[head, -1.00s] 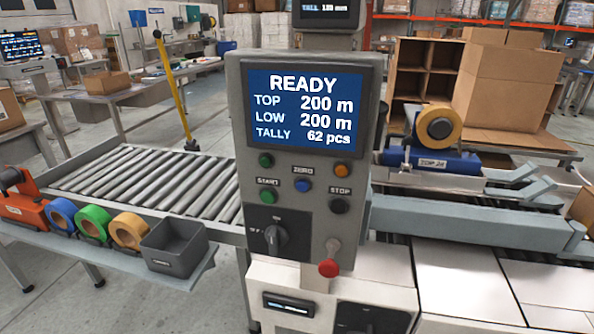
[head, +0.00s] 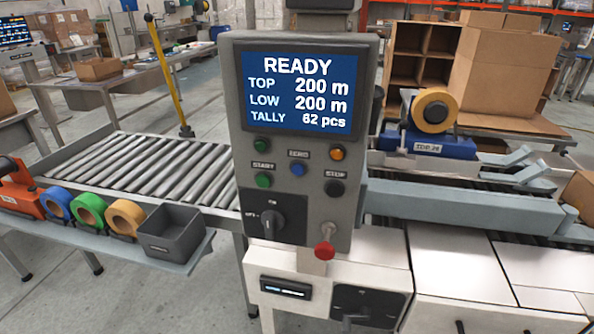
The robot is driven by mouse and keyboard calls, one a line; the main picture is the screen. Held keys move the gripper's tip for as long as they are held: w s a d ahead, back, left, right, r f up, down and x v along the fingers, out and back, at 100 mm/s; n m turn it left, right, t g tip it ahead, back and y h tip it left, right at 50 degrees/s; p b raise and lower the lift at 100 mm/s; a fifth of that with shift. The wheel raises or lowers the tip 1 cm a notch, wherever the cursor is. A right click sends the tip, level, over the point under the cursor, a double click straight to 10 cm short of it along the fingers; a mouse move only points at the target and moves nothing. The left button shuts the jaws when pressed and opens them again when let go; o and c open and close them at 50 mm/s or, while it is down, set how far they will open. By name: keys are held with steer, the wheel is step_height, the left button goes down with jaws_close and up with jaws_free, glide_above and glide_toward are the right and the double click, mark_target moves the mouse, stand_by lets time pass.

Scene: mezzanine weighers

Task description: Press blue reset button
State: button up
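The blue button (head: 298,170) is in the middle of the grey control panel (head: 350,215), just under a label that reads ZERO. A green button (head: 261,146) is at its upper left and an orange one (head: 337,153) at its upper right. Below are a green START button (head: 263,181) and a black STOP button (head: 334,188). The screen (head: 300,93) above reads READY, TOP 200 m, LOW 200 m, TALLY 62 pcs. My gripper is not in view, and nothing touches or covers the blue button.
A black rotary switch (head: 268,222) and a red knob (head: 324,250) are low on the panel. A shelf with tape rolls and a grey bin (head: 172,236) juts out at left. A roller conveyor (head: 150,170) runs behind. A blue tape unit (head: 430,143) stands at right.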

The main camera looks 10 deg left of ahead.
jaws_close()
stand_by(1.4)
